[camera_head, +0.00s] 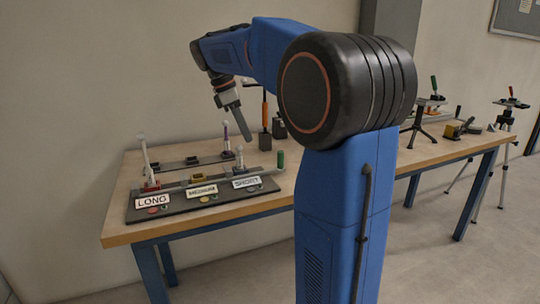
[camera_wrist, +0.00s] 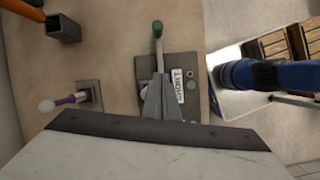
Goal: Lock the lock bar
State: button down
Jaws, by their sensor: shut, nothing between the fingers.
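The lock bar is a long grey bar along the front board. Its upright green handle (camera_head: 280,160) stands at the board's right end. In the wrist view the green handle (camera_wrist: 157,27) shows at top centre, with a grey rod running from it toward my fingers. My gripper (camera_head: 245,138) is shut and empty, pointing down above the right part of the board, apart from the handle in the head view. In the wrist view my fingertips (camera_wrist: 159,78) overlap the SHORT end of the board and hide part of the bar.
The dark board (camera_head: 190,207) carries LONG, MEDIUM and SHORT labels. A white-handled lever (camera_head: 145,155) stands at its left, and a purple-handled one (camera_wrist: 65,102) shows at left in the wrist view. An orange-handled post (camera_head: 264,112) stands behind. More fixtures stand farther right on the table.

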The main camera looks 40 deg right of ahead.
jog(key=shift+w+d+r+n, duration=0.2)
jog(key=shift+w+d+n, duration=0.1)
jog(key=shift+w+d, duration=0.25)
send_near(277, 167)
jog(key=a+f, duration=0.1)
jog(key=w+a+f, duration=0.1)
jog(key=a+f, duration=0.1)
jog(key=shift+w+f, duration=0.1)
jog(key=shift+f, duration=0.2)
jog(key=d, duration=0.1)
jog(key=s+d, duration=0.1)
jog(key=shift+s+d+f, duration=0.15)
jog(key=shift+d+f, duration=0.05)
jog(key=shift+d, duration=0.2)
jog(key=shift+s+d, duration=0.25)
jog(key=shift+d, duration=0.25)
jog(key=shift+s+d, duration=0.2)
jog(key=shift+d, duration=0.45)
jog(key=shift+s+d, duration=0.15)
jog(key=shift+d, duration=0.5)
